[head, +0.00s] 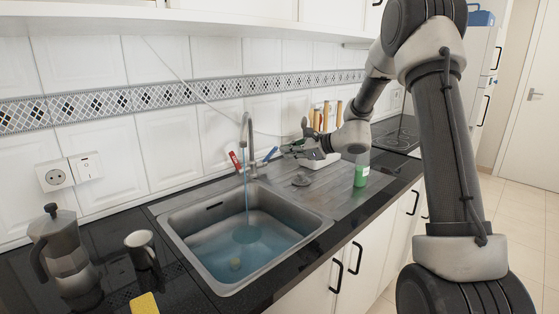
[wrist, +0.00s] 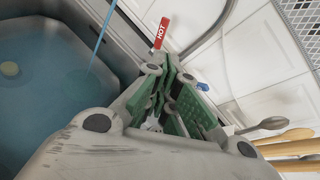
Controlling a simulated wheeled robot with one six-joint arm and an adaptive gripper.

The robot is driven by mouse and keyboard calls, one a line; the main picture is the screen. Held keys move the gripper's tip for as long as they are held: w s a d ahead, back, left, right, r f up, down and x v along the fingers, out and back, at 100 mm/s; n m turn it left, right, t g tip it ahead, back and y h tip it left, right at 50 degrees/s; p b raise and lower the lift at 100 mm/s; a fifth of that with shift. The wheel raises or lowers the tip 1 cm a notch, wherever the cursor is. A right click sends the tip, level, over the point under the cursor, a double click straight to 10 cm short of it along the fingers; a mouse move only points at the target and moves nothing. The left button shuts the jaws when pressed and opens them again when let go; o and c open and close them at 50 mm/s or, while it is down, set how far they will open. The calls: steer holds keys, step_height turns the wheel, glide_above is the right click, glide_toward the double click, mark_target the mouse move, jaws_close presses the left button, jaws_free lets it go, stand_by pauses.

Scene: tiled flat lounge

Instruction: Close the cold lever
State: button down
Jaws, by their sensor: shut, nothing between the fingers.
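The cold lever (head: 270,154) is the blue-marked handle on the right of the sink tap (head: 249,135), tilted up to the right. The hot lever (head: 235,161) is red, on the tap's left; its HOT label (wrist: 162,32) shows in the wrist view. A blue stream of water (head: 246,192) runs from the spout into the sink. My gripper (head: 284,152) is shut and empty, just right of the cold lever; I cannot tell if they touch. In the wrist view my green-padded fingers (wrist: 164,72) are together and hide most of the cold lever; a small blue bit (wrist: 203,87) shows beside them.
The sink (head: 196,258) holds water. A green bottle (head: 361,172) and wooden-handled utensils (head: 325,115) stand right of the tap. The tiled wall is close behind.

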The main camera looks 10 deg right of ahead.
mark_target(270, 155)
steer(key=w+d+f+m+t, duration=0.1)
steer(key=w+d+f+m, duration=0.1)
steer(key=w, duration=0.1)
steer(key=w+d+f+m+t+h, duration=0.1)
steer(key=w+f+m, duration=0.2)
steer(key=w, duration=0.1)
steer(key=w+d+f+m+t+h, duration=0.1)
steer(key=w+d+f+m, duration=0.1)
steer(key=w+f, duration=0.1)
steer(key=shift+w+d+m+t, duration=0.2)
steer(key=shift+d+m+t, duration=0.1)
steer(key=shift+d, duration=0.05)
steer(key=shift+w+f, duration=0.15)
steer(key=shift+w, duration=0.15)
steer(key=x, duration=0.9)
steer(key=shift+w, duration=0.3)
steer(key=shift+a, duration=0.1)
steer(key=shift+w+h, duration=0.1)
steer(key=shift+h, duration=0.2)
